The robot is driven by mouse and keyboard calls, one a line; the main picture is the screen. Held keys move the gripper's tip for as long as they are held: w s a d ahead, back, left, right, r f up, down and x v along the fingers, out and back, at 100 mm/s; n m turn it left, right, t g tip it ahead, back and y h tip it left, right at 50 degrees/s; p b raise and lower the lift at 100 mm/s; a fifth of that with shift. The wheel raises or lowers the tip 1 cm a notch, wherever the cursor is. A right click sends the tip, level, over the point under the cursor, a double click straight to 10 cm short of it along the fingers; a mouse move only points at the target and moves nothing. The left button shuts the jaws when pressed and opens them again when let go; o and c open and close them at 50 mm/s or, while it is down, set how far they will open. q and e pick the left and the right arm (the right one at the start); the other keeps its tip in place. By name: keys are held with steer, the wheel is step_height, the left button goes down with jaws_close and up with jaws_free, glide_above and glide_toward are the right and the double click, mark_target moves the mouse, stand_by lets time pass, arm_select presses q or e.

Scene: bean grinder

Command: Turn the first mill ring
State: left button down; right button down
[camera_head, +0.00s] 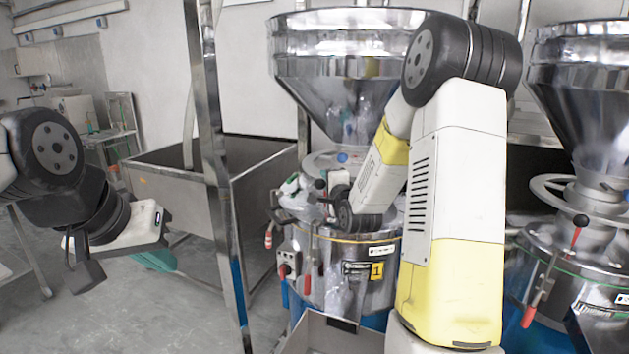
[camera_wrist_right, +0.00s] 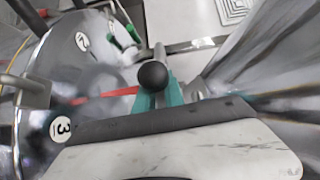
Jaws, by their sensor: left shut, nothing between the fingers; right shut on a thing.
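The first mill (camera_head: 340,265), a steel body with a yellow "1" label, stands in the middle of the head view under a metal hopper (camera_head: 345,60). Its round metal ring (camera_wrist_right: 85,75), marked with numbers, shows in the right wrist view. My right gripper (camera_wrist_right: 160,96) is shut on a ring handle with a black ball end (camera_wrist_right: 152,75), between its teal fingers. In the head view my right arm hides much of the mill's top and the grip. My left gripper (camera_head: 157,262) hangs at the left, shut and empty, well away from the mill.
A second mill (camera_head: 580,275) with its own hopper stands at the right. A metal post (camera_head: 212,150) and a steel bin (camera_head: 165,180) stand between my left gripper and the first mill. An open metal box (camera_head: 325,338) is at the bottom. Floor at the left is mostly clear.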

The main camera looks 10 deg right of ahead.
steer(key=shift+s+a+f, duration=0.15)
steer(key=shift+a+f, duration=0.15)
steer(key=shift+f, duration=0.1)
steer(key=c, duration=1.2)
jaws_free()
steer(key=shift+r, duration=0.1)
steer(key=shift+c, duration=0.2)
steer(key=shift+d+r, duration=0.1)
steer(key=shift+s, duration=0.1)
steer(key=s, duration=0.7)
steer(key=shift+s+d+r, duration=0.25)
steer(key=shift+s, duration=0.05)
